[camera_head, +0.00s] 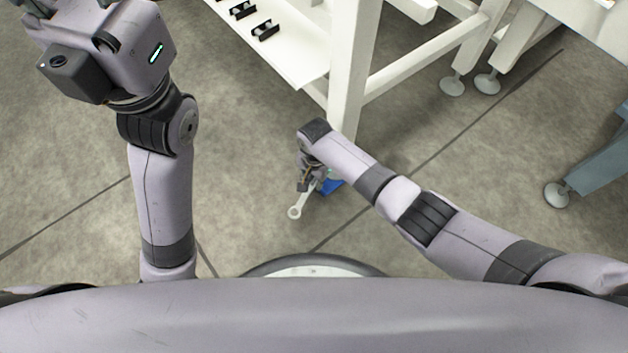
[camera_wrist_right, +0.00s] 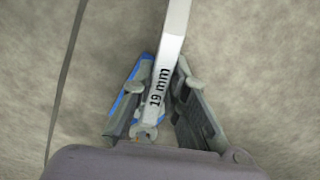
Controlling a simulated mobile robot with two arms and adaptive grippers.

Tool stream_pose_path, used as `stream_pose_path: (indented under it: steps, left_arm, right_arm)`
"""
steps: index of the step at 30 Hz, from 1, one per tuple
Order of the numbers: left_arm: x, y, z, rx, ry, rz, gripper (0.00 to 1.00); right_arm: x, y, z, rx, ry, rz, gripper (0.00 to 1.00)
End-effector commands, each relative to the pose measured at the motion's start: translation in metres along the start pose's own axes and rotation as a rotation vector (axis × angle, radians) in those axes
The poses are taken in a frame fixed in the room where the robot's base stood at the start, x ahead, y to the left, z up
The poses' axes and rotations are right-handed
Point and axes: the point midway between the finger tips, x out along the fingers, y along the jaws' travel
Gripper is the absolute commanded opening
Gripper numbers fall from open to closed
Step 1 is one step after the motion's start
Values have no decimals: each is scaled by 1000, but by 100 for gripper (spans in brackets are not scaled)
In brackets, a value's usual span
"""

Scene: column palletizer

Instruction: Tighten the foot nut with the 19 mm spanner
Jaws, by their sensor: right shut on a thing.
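My right gripper (camera_head: 308,184) is low over the floor, shut on the spanner (camera_head: 295,212). The spanner is pale metal, and its ring end sticks out toward me in the head view. In the right wrist view the spanner's shank (camera_wrist_right: 168,55), marked "19 mm", runs between the two fingers (camera_wrist_right: 160,105), with a small open end near the palm. The white frame's leg (camera_head: 347,80) stands just behind my right wrist. Its foot and the foot nut are hidden behind my right arm. My left arm is raised at the upper left; its fingers do not show.
A white shelf (camera_head: 285,50) carries several small black brackets. Other levelling feet (camera_head: 452,87) stand at the upper right. Grey floor is clear left of the right gripper.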

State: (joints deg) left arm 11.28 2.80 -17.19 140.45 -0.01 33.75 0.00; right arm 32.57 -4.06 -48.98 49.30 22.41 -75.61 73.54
Motion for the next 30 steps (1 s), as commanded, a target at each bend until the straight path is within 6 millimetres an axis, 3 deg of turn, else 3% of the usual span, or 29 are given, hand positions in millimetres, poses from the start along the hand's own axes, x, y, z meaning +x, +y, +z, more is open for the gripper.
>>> stream_pose_path:
  steps: [30]
  left_arm:
    - [0, 0, -1, 1, 5, 1, 40]
  right_arm:
    - [0, -1, -15, 0, 0, -1, 0]
